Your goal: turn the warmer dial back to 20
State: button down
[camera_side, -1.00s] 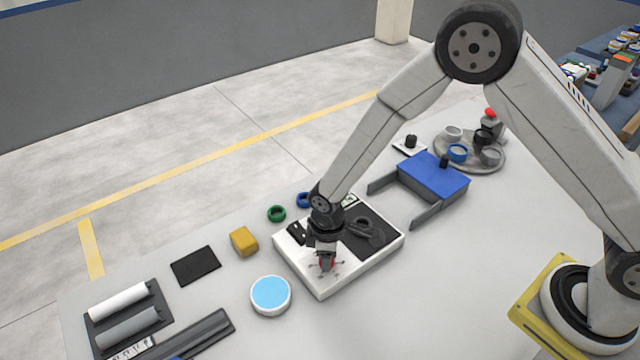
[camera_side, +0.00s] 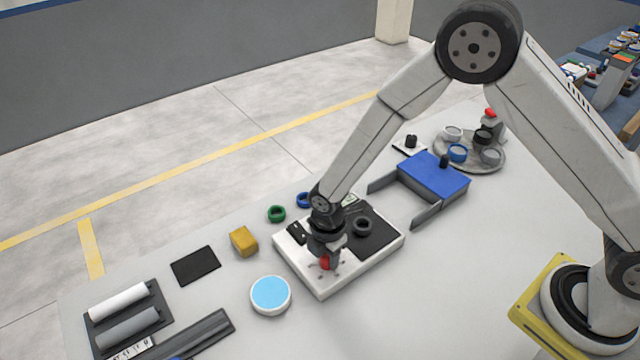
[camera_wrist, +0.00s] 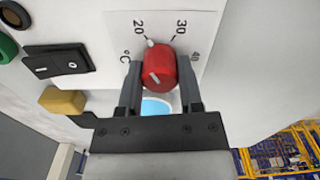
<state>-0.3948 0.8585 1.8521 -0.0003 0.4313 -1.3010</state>
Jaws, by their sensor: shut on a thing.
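The white warmer (camera_side: 350,280) sits mid-table under my gripper (camera_side: 327,261). Its red dial (camera_wrist: 158,68) shows between my fingers in the wrist view; in the side view only a bit of red (camera_side: 326,264) shows below the gripper. The two grey fingers are shut on the dial from both sides. The printed scale (camera_wrist: 181,28) reads 20, 30 and 40. A white pointer tip at the dial's edge points close to the 20, slightly on its 30 side. A black rocker switch (camera_wrist: 58,62) is left of the scale.
A dark ring (camera_side: 362,226) lies on the warmer's black plate (camera_side: 380,238). A round blue-topped dish (camera_side: 270,294) and a yellow block (camera_side: 243,241) stand to its left. Green (camera_side: 276,213) and blue rings (camera_side: 304,200) are behind. A blue box (camera_side: 434,175) stands right.

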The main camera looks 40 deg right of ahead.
jog(key=shift+n, duration=0.5)
jog(key=shift+c, duration=1.3)
grip_release()
jog(key=shift+r, duration=0.1)
jog(key=shift+r, duration=3.85)
jog(key=shift+d+r+m, duration=0.3)
jog(key=shift+d, duration=0.1)
jog(key=s+d+r+m+t, duration=0.1)
jog(key=s+d+r+m, duration=0.3)
jog(key=d+m, duration=0.4)
jog(key=s+d+r+m+t, duration=0.1)
jog(key=s+d+r+m, duration=0.3)
jog(key=s+d+m, duration=0.3)
jog(key=m, duration=0.4)
jog(key=shift+s+d+m+t, duration=0.2)
jog(key=shift+d+m+t, duration=0.1)
jog(key=shift+d+m, duration=0.1)
